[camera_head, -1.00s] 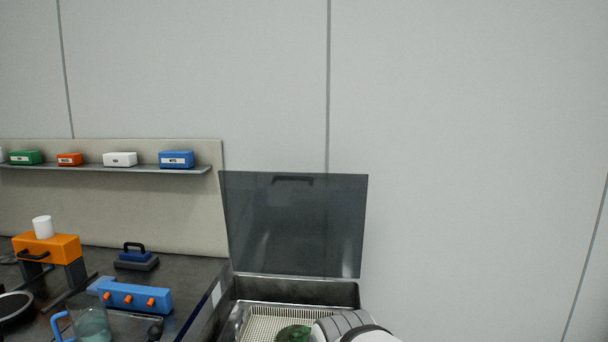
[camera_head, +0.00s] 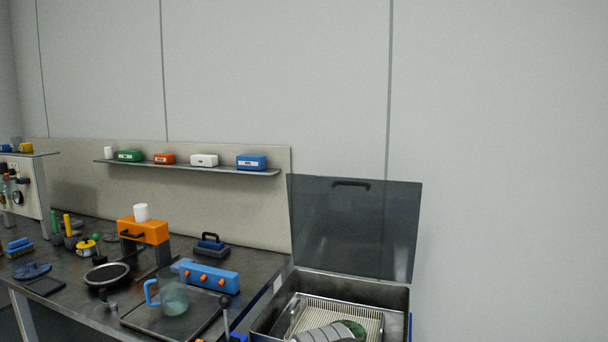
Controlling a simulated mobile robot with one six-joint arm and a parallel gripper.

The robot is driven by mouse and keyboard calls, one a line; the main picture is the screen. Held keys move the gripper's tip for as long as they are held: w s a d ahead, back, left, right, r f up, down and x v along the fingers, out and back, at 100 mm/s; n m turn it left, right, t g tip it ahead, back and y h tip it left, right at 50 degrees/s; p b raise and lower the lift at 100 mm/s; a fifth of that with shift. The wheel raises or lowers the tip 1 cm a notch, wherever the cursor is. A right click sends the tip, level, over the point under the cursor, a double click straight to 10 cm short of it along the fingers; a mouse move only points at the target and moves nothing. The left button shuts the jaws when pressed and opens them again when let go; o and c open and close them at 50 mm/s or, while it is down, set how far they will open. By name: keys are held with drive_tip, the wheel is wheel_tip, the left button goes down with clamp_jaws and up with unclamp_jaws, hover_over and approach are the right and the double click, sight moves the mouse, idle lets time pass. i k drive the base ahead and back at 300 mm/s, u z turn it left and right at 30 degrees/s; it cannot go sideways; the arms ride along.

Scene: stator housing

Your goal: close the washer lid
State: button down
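The washer lid (camera_head: 355,228) is a dark see-through panel standing upright and open at the back of the washer. A black handle (camera_head: 351,184) sits near its top edge. The washer (camera_head: 402,297) is an open metal tub at the lower middle right. Inside it is a metal basket (camera_head: 371,314) with a ribbed lining. A green round part (camera_head: 352,328) lies in the basket, partly hidden by a grey and white rounded shape at the bottom edge, which seems to be part of my arm. My gripper's fingers cannot be made out.
A dark bench (camera_head: 80,275) stands left of the washer. It holds a blue block with orange knobs (camera_head: 208,276), a jug with a blue handle (camera_head: 173,297), an orange stand (camera_head: 146,231) and a blue-handled block (camera_head: 210,246). A shelf (camera_head: 190,167) carries several small boxes. The wall right of the lid is bare.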

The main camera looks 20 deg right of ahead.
sight(369, 228)
drive_tip(key=u, duration=2.45)
drive_tip(key=k, duration=2)
drive_tip(key=z, duration=2.45)
drive_tip(key=i, duration=1)
drive_tip(key=z, duration=0.05)
